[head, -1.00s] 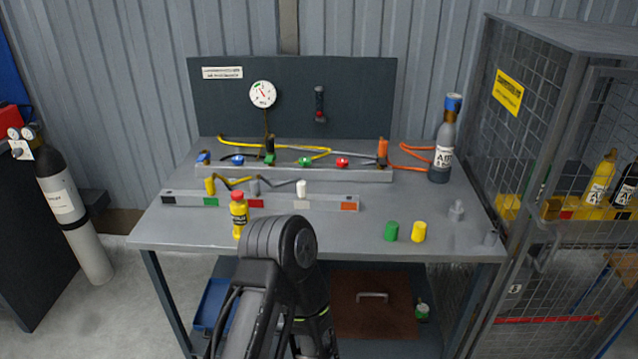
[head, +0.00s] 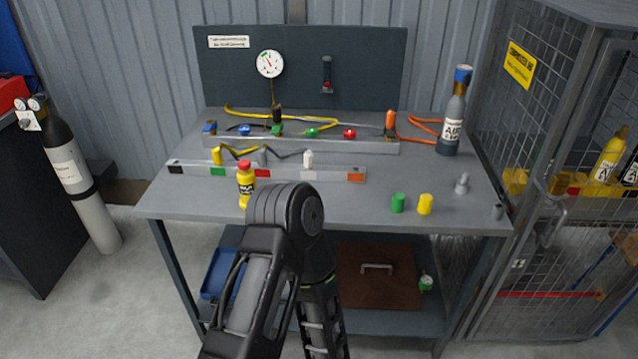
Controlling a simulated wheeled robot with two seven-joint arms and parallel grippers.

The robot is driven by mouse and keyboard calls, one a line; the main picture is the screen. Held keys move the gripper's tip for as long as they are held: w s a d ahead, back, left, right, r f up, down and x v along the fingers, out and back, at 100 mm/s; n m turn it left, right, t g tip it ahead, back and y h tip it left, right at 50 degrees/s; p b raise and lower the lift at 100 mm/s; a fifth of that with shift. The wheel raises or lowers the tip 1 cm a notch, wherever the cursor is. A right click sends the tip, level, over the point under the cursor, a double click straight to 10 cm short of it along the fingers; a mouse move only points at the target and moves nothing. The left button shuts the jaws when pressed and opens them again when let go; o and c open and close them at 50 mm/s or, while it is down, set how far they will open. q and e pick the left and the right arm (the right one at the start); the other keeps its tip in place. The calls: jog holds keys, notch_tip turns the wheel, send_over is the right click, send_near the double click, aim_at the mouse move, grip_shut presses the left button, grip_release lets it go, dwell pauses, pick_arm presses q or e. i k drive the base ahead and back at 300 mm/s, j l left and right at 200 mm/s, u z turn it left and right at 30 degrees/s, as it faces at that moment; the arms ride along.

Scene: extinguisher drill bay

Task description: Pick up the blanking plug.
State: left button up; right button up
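A small silver-grey fitting (head: 462,184) with a knob-like top stands on the right part of the workbench (head: 300,212). A smaller dark grey piece (head: 497,211) stands near the bench's right front corner. A green cylinder (head: 398,202) and a yellow cylinder (head: 425,204) stand side by side to their left. I cannot tell for certain which of these is the blanking plug. One of my arms rises in front of the bench, bends at its front edge and runs back down out of the picture. Neither of my grippers shows.
A yellow bottle with a red cap (head: 245,186) stands beside my arm. Behind it are a striped rail (head: 330,174) and a valve manifold (head: 370,146). A grey cylinder (head: 452,128) stands at the back right. A mesh cage (head: 545,130) borders the bench's right side.

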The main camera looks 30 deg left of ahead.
aim_at(308, 156)
jog(key=z, duration=0.35)
jog(key=j+z, duration=0.35)
jog(key=k+j+z, duration=0.3)
jog(key=j, duration=0.15)
jog(key=j+z, duration=0.35)
jog(key=k+j, duration=0.25)
jog(key=j, duration=0.2)
jog(key=k+j+z, duration=0.1)
jog(key=k+j, duration=0.2)
jog(key=j, duration=0.2)
jog(key=k+j, duration=0.25)
jog(key=j, duration=0.15)
jog(key=j+z, duration=0.05)
